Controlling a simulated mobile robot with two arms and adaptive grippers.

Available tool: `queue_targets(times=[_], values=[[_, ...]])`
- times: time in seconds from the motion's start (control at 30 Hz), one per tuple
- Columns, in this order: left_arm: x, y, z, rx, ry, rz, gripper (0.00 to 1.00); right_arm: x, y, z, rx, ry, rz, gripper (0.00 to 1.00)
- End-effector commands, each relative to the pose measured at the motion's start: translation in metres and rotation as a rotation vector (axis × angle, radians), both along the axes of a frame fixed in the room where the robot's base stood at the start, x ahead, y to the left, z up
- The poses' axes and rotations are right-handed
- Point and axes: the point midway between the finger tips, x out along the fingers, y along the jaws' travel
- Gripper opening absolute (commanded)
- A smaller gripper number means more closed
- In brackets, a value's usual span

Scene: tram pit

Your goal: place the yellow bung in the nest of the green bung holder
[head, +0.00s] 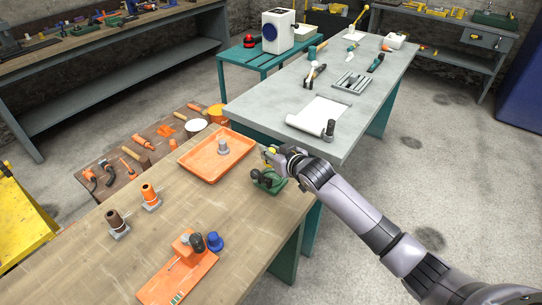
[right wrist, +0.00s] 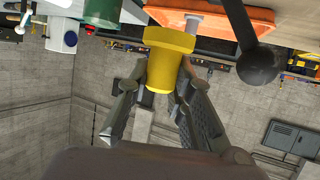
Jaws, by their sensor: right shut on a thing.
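The yellow bung (head: 271,149) is held at the tip of my right gripper (head: 273,155), above the wooden table near its right edge. In the right wrist view the yellow bung (right wrist: 166,62) sits between the two fingers of the gripper (right wrist: 158,88), which are shut on it. The green bung holder (head: 270,184) stands on the table just below and in front of the gripper. It has dark rounded parts on top; its nest cannot be made out. A dark ball on a rod (right wrist: 258,66) hangs close to the bung in the wrist view. My left gripper is not in view.
An orange tray (head: 188,158) with a grey piece (head: 223,146) lies left of the gripper. Two bungs on stands, brown (head: 115,222) and orange (head: 150,194), and an orange fixture (head: 170,285) are nearer. A grey table (head: 390,55) adjoins behind.

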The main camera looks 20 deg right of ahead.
Motion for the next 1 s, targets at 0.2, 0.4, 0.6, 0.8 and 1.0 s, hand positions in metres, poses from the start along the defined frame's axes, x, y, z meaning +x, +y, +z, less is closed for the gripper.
queue_targets(times=[0.2, 0.4, 0.6, 0.8, 1.0], values=[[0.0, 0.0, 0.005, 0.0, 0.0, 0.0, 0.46, 0.0, 0.0, -0.024, 0.001, 0.0, 0.0, 0.0], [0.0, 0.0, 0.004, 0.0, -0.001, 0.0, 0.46, 0.0, 0.0, -0.024, 0.0, -0.001, 0.0, 0.0], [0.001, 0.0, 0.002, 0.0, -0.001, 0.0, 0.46, 0.0, 0.0, -0.029, 0.001, 0.0, 0.0, 0.0], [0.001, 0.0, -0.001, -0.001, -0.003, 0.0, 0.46, 0.0, 0.0, -0.035, 0.001, 0.001, 0.0, 0.0], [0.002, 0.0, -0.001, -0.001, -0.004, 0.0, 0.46, 0.0, 0.0, -0.036, 0.001, 0.0, 0.0, 0.23]])
